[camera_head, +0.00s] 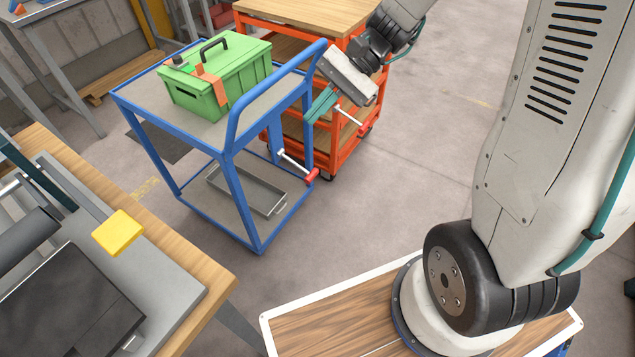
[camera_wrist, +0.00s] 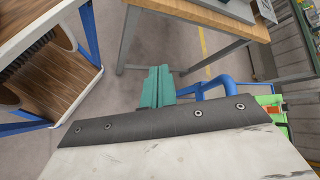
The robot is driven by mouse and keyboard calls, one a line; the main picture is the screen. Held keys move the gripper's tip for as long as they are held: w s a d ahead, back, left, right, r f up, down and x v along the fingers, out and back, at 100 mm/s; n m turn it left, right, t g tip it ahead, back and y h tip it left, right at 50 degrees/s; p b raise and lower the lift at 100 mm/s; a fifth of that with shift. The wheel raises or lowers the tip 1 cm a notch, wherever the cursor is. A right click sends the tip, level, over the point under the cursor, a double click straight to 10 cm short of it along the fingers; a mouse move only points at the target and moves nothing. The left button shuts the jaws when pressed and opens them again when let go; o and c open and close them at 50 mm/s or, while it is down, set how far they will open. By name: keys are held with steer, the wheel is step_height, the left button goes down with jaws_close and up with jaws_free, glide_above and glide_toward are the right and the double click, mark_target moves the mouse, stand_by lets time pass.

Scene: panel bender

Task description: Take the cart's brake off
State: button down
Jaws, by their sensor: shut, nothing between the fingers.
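A blue cart (camera_head: 231,157) stands at the centre left, with a raised push handle (camera_head: 271,80). A lever with a white rod and red grip (camera_head: 311,175) sticks out low from its near end, sloping down to the right. My gripper (camera_head: 322,105) has teal fingers, closed together and empty. It appears beside the cart's right upright, above and apart from the red grip. In the wrist view the closed fingers (camera_wrist: 157,88) show beside the blue handle tube (camera_wrist: 225,83); the lever is not visible there.
A green toolbox (camera_head: 215,75) sits on the blue cart's top. An orange cart (camera_head: 345,150) with a wooden top stands close behind and has a similar red-tipped lever (camera_head: 362,130). A workbench (camera_head: 205,275) is at lower left.

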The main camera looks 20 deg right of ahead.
steer(key=w+d+f+m+t+y, duration=0.2)
steer(key=w+f+m+t, duration=0.25)
steer(key=w+f, duration=0.4)
steer(key=w+d+f+m+t+y, duration=0.25)
steer(key=w+f+m, duration=0.3)
steer(key=f, duration=0.65)
steer(key=s+d+f+m+t+h, duration=0.1)
steer(key=f+m, duration=0.3)
steer(key=f, duration=0.5)
steer(key=s+d+f+m+t+h, duration=0.1)
steer(key=d+f+m+t+h, duration=0.2)
steer(key=f, duration=0.6)
steer(key=s+d+f+m+t+h, duration=0.2)
steer(key=d+f+m+t, duration=0.1)
steer(key=f, duration=0.6)
steer(key=shift+d+m, duration=0.45)
steer(key=shift+m, duration=0.45)
steer(key=shift+a+h, duration=0.1)
steer(key=shift+h, duration=0.15)
steer(key=w+a+r, duration=0.1)
steer(key=w+a, duration=0.4)
steer(key=w, duration=0.2)
steer(key=shift+w+a, duration=0.2)
steer(key=shift+w, duration=0.05)
